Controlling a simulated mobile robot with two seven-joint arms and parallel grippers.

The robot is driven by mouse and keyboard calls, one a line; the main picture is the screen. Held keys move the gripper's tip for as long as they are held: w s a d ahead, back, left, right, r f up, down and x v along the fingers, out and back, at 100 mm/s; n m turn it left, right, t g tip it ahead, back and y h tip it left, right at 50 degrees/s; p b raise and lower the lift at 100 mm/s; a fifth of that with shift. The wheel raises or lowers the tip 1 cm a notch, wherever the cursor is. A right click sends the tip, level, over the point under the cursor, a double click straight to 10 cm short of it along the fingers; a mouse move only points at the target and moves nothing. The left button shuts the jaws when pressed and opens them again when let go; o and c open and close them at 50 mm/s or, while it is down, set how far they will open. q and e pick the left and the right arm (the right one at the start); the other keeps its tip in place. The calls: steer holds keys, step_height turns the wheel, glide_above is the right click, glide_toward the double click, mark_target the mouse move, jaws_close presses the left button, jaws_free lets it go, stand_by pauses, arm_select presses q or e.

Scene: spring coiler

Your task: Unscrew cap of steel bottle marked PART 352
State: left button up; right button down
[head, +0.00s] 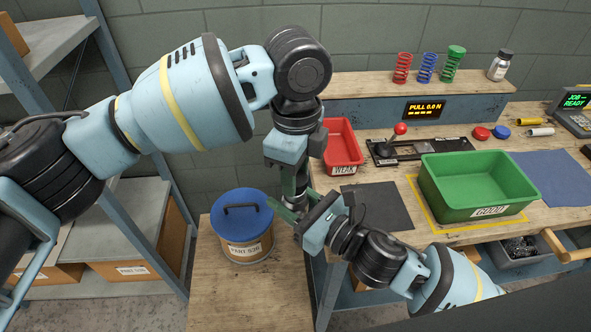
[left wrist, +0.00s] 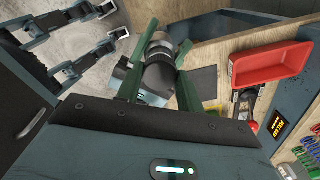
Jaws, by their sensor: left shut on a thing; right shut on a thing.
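The steel bottle (head: 298,188) stands upright between my two grippers in the head view, mostly hidden by them. In the left wrist view its dark round top (left wrist: 158,76) sits between the green fingers, with grey metal (left wrist: 159,42) beyond it. My left gripper (head: 294,178) points down and is shut on the top of the bottle, where the cap is. My right gripper (head: 290,213) comes in from the lower right, below the left one, and is shut on the bottle's body. I cannot read any PART 352 marking.
A drum with a blue lid (head: 242,222), marked PART 536 or similar, stands just left of the grippers. The red WEAK bin (head: 342,150), a dark mat (head: 378,206) and the green GOOD bin (head: 478,185) are to the right. Shelving (head: 150,205) stands at the left.

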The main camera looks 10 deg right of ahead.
arm_select(q)
steer(key=shift+r, duration=0.1)
